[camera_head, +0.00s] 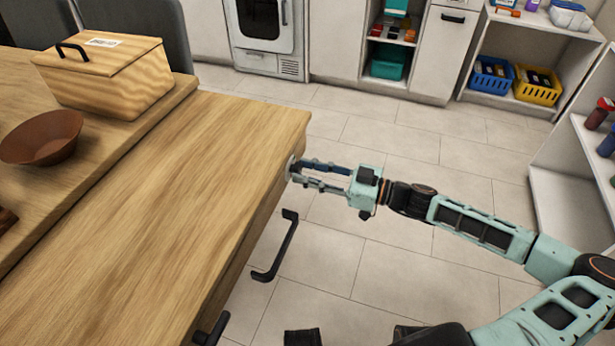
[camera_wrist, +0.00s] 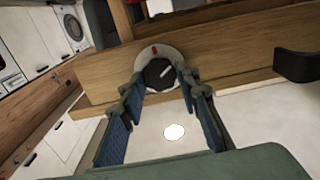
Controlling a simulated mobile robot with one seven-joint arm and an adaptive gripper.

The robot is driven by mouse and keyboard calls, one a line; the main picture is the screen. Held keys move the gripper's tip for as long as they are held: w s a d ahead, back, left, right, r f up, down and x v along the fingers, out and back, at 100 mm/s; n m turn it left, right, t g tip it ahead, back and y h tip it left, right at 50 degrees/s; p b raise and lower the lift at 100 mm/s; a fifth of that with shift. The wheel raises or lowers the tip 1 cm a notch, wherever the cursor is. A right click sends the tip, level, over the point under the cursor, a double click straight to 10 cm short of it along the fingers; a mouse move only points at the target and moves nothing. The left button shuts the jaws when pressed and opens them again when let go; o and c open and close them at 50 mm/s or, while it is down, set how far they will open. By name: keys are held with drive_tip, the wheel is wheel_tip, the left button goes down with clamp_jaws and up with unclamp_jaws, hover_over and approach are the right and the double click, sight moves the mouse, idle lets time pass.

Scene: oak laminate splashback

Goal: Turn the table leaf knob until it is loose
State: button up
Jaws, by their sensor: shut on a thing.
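The table leaf knob (camera_wrist: 158,74) is dark and round, with a short white line on its face slanting up to the right. It sits on a pale round plate (camera_wrist: 143,57) with a red mark near the top, on the wooden edge of the table leaf (camera_head: 215,150). My gripper (camera_wrist: 160,80) has one finger on each side of the knob and is shut on it. In the head view my gripper (camera_head: 295,172) reaches the leaf's right edge from the right, and its fingers mostly hide the knob.
Black bar handles (camera_head: 275,247) stick out from the table side below my gripper. A wooden box (camera_head: 105,85) and a brown bowl (camera_head: 42,140) stand on the higher tabletop at left. Open tiled floor (camera_head: 400,150) lies right of the table; shelves stand beyond.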

drive_tip(key=shift+f+n+b, duration=0.1)
drive_tip(key=shift+n+b, duration=0.3)
drive_tip(key=shift+n, duration=0.2)
drive_tip(key=o, duration=1.2)
drive_tip(key=shift+c, duration=0.2)
drive_tip(key=v, duration=1.2)
